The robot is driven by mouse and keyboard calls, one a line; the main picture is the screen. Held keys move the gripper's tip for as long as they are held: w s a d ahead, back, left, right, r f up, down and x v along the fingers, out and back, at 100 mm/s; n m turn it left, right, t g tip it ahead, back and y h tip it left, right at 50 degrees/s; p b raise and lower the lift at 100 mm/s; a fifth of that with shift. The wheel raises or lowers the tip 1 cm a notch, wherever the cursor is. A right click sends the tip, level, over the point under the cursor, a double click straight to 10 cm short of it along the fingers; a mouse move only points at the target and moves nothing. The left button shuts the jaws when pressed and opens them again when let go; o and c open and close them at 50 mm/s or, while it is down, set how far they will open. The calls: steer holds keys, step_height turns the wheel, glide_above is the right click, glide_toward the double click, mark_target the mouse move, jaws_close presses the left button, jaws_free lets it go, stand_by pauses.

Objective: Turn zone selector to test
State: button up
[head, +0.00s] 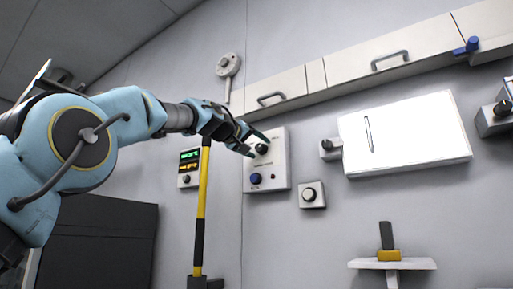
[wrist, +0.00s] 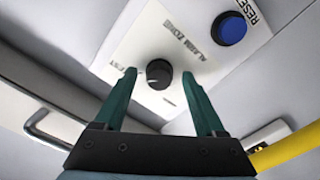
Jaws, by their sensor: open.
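The zone selector is a round black knob (wrist: 159,74) on a white wall panel (head: 281,165). In the wrist view, lettering reading "ALARM ZONE" is printed beside it, and other lettering near the left finger is partly hidden. In the head view the knob (head: 262,148) shows at the tips of my fingers. My gripper (wrist: 159,85) is open, with one green finger on each side of the knob. I cannot tell whether either finger touches it. A blue button (wrist: 230,29) marked "RESET" sits on the same panel; it also shows in the head view (head: 255,179).
A display box (head: 189,167) hangs left of the panel, behind a yellow and black pole (head: 202,200). A small knob box (head: 312,195) is at lower right. Cabinets with handles (head: 390,61) run above. A small shelf (head: 392,264) is at lower right.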

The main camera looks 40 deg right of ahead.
steer(key=b+v, duration=0.6)
steer(key=v, duration=0.5)
stand_by(0.4)
